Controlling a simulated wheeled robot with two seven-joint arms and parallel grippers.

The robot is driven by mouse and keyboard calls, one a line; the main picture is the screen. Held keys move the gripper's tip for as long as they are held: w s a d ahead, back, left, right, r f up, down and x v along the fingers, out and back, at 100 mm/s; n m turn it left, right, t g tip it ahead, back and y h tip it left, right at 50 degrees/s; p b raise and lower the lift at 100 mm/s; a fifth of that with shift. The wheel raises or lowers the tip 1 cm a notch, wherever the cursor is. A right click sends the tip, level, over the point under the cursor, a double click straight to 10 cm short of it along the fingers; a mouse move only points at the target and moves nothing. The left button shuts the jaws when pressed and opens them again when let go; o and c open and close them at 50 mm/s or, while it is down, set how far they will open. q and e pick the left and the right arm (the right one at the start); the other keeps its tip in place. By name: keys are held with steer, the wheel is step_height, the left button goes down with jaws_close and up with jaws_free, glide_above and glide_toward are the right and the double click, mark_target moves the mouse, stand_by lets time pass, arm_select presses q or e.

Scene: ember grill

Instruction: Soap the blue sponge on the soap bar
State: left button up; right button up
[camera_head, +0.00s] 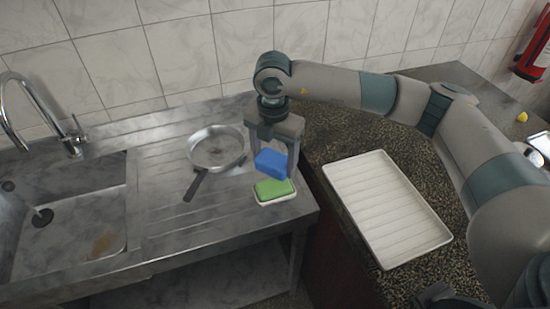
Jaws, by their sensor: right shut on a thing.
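The blue sponge (271,163) is held between the fingers of my right gripper (274,158), which comes down from above and is shut on it. The green soap bar (273,190) lies in a white dish (277,201) on the metal drainboard, near its right edge. The sponge is just above the soap bar and overlaps its far edge in this view. I cannot tell whether the two touch. My left gripper is not in view.
A frying pan (216,148) with a dark handle lies on the drainboard left of the dish. The sink (65,215) and tap (72,138) are further left. A white ribbed tray (387,207) lies on the dark speckled counter at right. A tiled wall is behind.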

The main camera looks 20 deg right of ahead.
mark_target(274, 187)
steer(key=shift+f, duration=0.1)
steer(key=shift+f+b, duration=1.35)
steer(key=shift+f, duration=1.55)
steer(key=shift+f+b, duration=0.45)
steer(key=shift+f, duration=0.05)
steer(key=shift+s+f+b, duration=0.1)
steer(key=shift+f+b, duration=0.05)
steer(key=shift+b, duration=0.15)
stand_by(1.5)
steer(key=shift+r+p, duration=1.45)
steer(key=shift+r, duration=2.15)
